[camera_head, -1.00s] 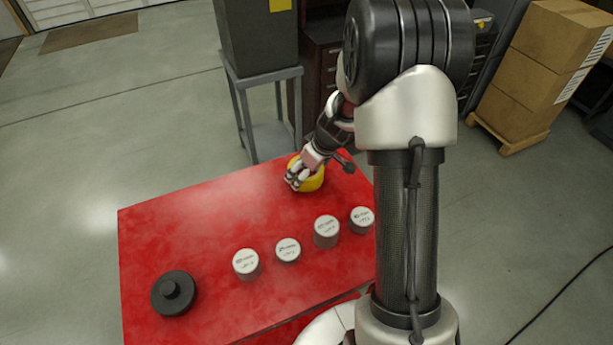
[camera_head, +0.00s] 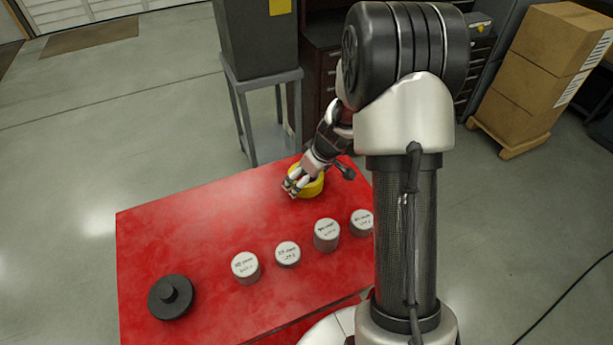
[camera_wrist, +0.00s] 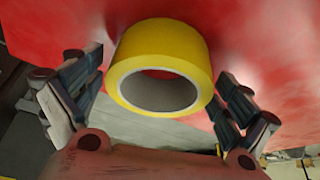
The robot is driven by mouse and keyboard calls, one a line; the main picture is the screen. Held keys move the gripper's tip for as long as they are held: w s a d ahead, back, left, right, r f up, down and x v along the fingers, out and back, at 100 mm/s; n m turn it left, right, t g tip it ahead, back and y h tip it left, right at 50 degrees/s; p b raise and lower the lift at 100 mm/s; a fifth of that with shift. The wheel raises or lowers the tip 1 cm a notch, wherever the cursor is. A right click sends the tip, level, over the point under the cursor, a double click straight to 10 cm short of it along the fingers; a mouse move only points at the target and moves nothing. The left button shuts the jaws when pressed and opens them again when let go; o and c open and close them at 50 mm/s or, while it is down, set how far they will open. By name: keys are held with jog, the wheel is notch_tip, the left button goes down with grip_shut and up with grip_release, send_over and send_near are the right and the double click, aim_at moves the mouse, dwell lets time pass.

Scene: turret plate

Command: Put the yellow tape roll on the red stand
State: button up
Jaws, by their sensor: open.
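The yellow tape roll (camera_head: 309,187) is at the far right part of the red top (camera_head: 210,222), the only red support in view. The wrist view shows the roll (camera_wrist: 160,45) between my gripper's (camera_wrist: 160,66) two dark fingers, its pale round hole facing the camera. The fingers are spread, with a gap visible on each side of the roll. In the head view, my gripper (camera_head: 294,186) is at the roll and covers its left part. The contact under the roll is hidden.
Several grey cylinders with white labelled tops (camera_head: 327,235) stand in a row nearer the front. A black knobbed disc (camera_head: 172,297) lies at the front left. The left-centre of the red top is clear. A grey stand (camera_head: 262,75) is behind, with cardboard boxes (camera_head: 545,70) at right.

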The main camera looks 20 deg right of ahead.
jog(key=shift+r, duration=0.1)
jog(key=shift+r+p, duration=0.15)
jog(key=shift+p, duration=0.2)
jog(key=p+v, duration=0.3)
jog(key=v, duration=0.9)
jog(key=s+a+r+m, duration=0.1)
jog(key=s+a+r, duration=0.75)
jog(key=r, duration=0.25)
jog(key=s+a+r+m+h, duration=0.1)
jog(key=s+a+r, duration=0.1)
jog(key=s, duration=0.6)
jog(key=s+a+r+m, duration=0.2)
jog(key=s, duration=0.6)
jog(key=shift+s+r+h, duration=0.2)
jog(key=shift+r+h, duration=0.15)
jog(key=shift+h, duration=0.05)
